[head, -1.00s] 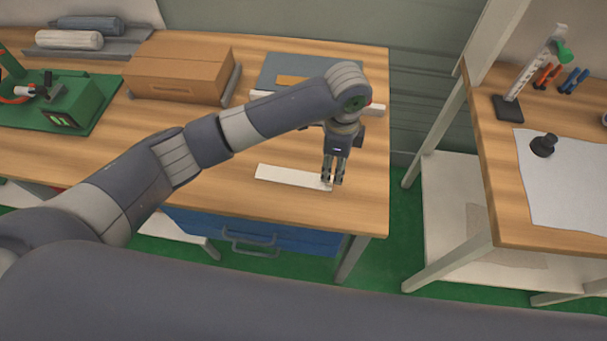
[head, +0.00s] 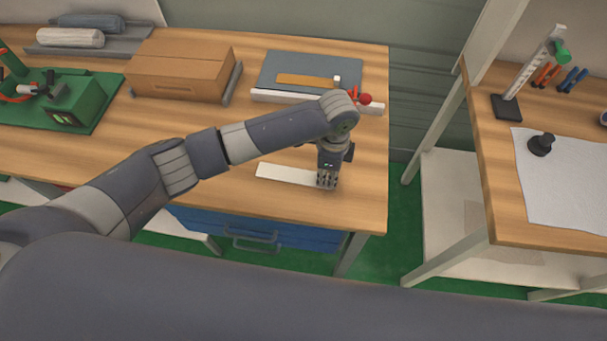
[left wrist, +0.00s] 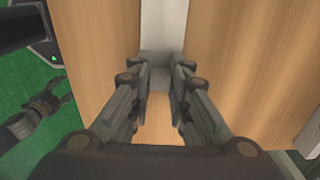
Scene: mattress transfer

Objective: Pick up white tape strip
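The white tape strip (head: 287,174) lies flat near the front edge of the wooden table, running left to right in the head view. In the left wrist view the strip (left wrist: 164,22) runs away from me at the top centre. My left gripper (head: 327,186) points down at the strip's right end, with its tips at or very near the table. In the left wrist view the left gripper's fingers (left wrist: 163,74) stand apart on either side of the shaded strip end; contact is unclear. A dark gripper, seemingly my right (left wrist: 42,108), shows over the green floor, its opening unclear.
A cardboard box (head: 180,68) and a grey board (head: 308,70) with an orange strip lie behind. A red knob (head: 365,99) sits by the board's white front bar. A green fixture (head: 65,107) stands at left. A second table (head: 495,150) is across a gap at right.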

